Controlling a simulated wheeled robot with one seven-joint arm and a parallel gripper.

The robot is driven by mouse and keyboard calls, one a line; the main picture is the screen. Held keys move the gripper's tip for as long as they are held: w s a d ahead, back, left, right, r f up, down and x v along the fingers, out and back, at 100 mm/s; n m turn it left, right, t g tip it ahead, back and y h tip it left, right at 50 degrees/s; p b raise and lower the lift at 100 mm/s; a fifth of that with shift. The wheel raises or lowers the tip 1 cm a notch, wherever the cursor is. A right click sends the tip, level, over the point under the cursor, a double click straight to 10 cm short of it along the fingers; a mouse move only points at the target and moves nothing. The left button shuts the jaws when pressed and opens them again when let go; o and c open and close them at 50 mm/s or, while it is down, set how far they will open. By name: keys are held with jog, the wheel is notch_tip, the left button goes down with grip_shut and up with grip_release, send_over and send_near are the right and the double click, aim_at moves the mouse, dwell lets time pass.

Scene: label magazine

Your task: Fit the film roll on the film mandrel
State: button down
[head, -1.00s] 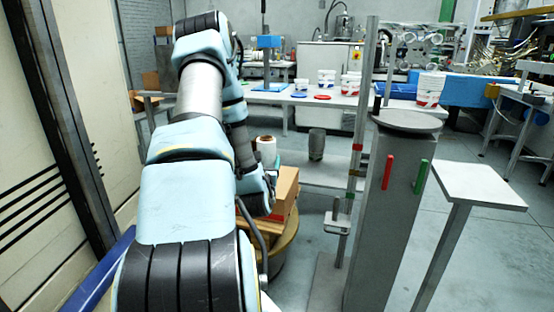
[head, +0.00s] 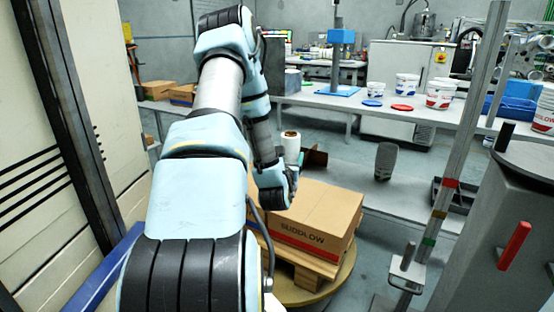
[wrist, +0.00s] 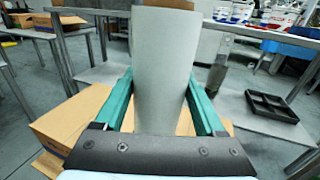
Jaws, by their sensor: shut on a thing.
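The film roll is a white cylinder with a brown core (head: 291,142), upright at the end of my arm in the head view. In the wrist view the roll (wrist: 165,65) fills the middle, pale and smooth. My gripper (wrist: 160,85) is shut on it, with one green finger on each side. The film mandrel cannot be named with certainty. A short black peg (head: 503,136) stands on the round top of a grey column at the right, well apart from the roll.
A cardboard box (head: 320,222) on a pallet lies beneath my gripper. A grey cylinder (head: 386,160) stands on a low table behind it. A tall metal post (head: 462,150) rises left of the grey column (head: 465,250). A black tray (wrist: 271,106) lies on the low table.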

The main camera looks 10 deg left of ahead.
jog(key=d+f+m+g+h+b, duration=0.1)
jog(key=d+f+m+h+b, duration=0.15)
jog(key=d, duration=0.85)
jog(key=d+f+m+g+h+b, duration=0.15)
jog(key=d+h+b, duration=0.25)
jog(key=d, duration=0.7)
jog(key=s+d+f+m+g+h+b, duration=0.1)
jog(key=s+d, duration=0.3)
jog(key=d, duration=0.6)
jog(key=s+d+f+m+g+h+b, duration=0.1)
jog(key=s+d+m+g+h+b, duration=0.1)
jog(key=d, duration=0.8)
jog(key=shift+s+f+m+h+b, duration=0.35)
jog(key=shift+s+m+h+b, duration=0.25)
jog(key=shift+s+h+b, duration=0.5)
jog(key=shift+s, duration=0.1)
